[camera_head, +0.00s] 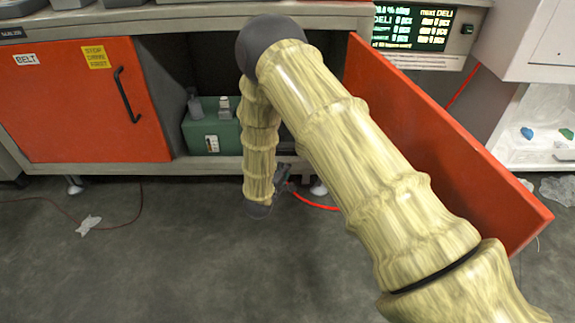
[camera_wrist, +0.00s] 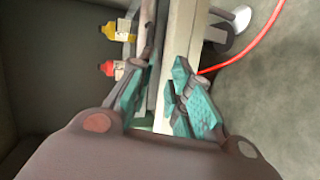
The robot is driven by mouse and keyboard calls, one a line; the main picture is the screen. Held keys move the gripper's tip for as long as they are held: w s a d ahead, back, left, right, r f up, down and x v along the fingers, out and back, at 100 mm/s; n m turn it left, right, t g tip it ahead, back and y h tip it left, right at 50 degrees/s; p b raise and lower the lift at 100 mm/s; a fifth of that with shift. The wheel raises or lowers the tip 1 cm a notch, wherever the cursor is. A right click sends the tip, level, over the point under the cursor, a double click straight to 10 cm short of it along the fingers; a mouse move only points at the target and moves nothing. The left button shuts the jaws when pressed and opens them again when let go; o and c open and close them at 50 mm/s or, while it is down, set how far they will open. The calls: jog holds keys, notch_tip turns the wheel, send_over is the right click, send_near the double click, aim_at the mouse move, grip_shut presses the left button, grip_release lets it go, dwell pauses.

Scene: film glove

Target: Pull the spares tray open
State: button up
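My gripper (camera_head: 284,180) is low in front of the open cabinet, at its bottom front edge, mostly hidden behind my arm. In the wrist view my gripper (camera_wrist: 164,72) has its two teal-padded fingers apart. A pale grey edge (camera_wrist: 171,48) runs lengthwise between and past the fingertips. A brownish bar (camera_wrist: 147,28) lies along its inner side. I cannot tell whether the fingers touch either one, or which of these belongs to the spares tray. No label marks the tray in these frames.
The right orange door (camera_head: 455,150) stands open beside my arm; the left orange door (camera_head: 85,105) is shut. A green box (camera_head: 198,128) sits inside the cabinet. The wrist view shows a yellow bottle (camera_wrist: 116,30) and a red bottle (camera_wrist: 113,69). A red cable (camera_wrist: 245,60) crosses the floor.

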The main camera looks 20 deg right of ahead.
aim_at(288, 151)
jog(key=shift+n+h, duration=0.3)
jog(key=shift+h, duration=0.5)
jog(key=w+d+b, duration=0.1)
jog(key=w+b, duration=0.1)
jog(key=w, duration=0.1)
jog(key=w+d+f+b, duration=0.1)
jog(key=w+d+b, duration=0.1)
jog(key=w+b, duration=0.1)
jog(key=w+d+f+b, duration=0.1)
jog(key=w+b, duration=0.2)
jog(key=w, duration=0.1)
jog(key=shift+w+d+f, duration=0.1)
jog(key=shift+w+d, duration=0.1)
jog(key=shift+w, duration=0.1)
jog(key=shift+b+x, duration=0.35)
jog(key=shift+x, duration=0.5)
jog(key=shift+c, duration=0.3)
grip_shut()
